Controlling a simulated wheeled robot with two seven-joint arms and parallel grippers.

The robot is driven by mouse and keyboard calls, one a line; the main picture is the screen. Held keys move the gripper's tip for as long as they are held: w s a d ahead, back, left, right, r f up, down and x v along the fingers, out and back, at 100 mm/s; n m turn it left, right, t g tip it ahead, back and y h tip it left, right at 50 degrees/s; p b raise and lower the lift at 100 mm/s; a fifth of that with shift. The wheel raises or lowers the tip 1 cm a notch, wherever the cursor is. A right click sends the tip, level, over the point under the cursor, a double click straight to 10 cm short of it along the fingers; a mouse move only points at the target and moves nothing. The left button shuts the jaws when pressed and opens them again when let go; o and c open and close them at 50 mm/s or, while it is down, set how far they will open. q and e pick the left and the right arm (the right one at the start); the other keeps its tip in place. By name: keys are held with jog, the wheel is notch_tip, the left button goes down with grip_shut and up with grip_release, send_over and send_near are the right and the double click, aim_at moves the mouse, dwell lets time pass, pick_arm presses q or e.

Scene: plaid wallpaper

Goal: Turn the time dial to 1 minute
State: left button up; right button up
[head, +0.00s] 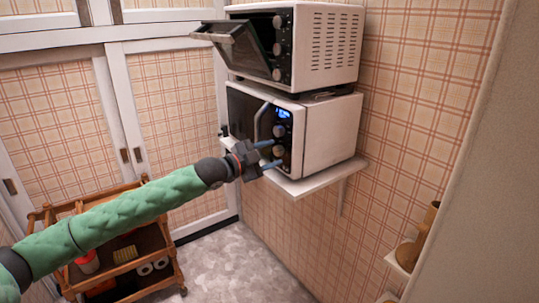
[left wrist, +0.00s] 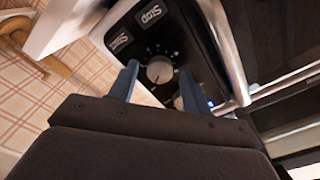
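The lower microwave (head: 322,135) stands on a wall shelf with its door shut. Its control panel has a lit blue display (head: 284,114) and two round dials, an upper one (head: 279,130) and a lower one (head: 278,151). My left gripper (head: 275,153) is in front of the lower dial, its blue fingers apart. In the left wrist view a round dial (left wrist: 159,70) with tick marks lies between the two fingertips; contact cannot be told. Stop (left wrist: 151,15) and Start (left wrist: 120,42) buttons are beside it. Which dial sets time is not readable. My right gripper is not in view.
An upper oven (head: 318,45) sits above the microwave with its door (head: 240,50) hanging open. The microwave's door handle (head: 262,120) juts out near my left gripper. The white shelf (head: 318,179) is below. A wooden cart (head: 110,250) stands on the floor at left.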

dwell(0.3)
pick_arm(q)
jog(key=b+v, duration=0.1)
jog(key=v, duration=0.6)
jog(key=shift+s+a+b, duration=0.25)
jog(key=shift+a+b, duration=0.05)
jog(key=shift+b, duration=0.1)
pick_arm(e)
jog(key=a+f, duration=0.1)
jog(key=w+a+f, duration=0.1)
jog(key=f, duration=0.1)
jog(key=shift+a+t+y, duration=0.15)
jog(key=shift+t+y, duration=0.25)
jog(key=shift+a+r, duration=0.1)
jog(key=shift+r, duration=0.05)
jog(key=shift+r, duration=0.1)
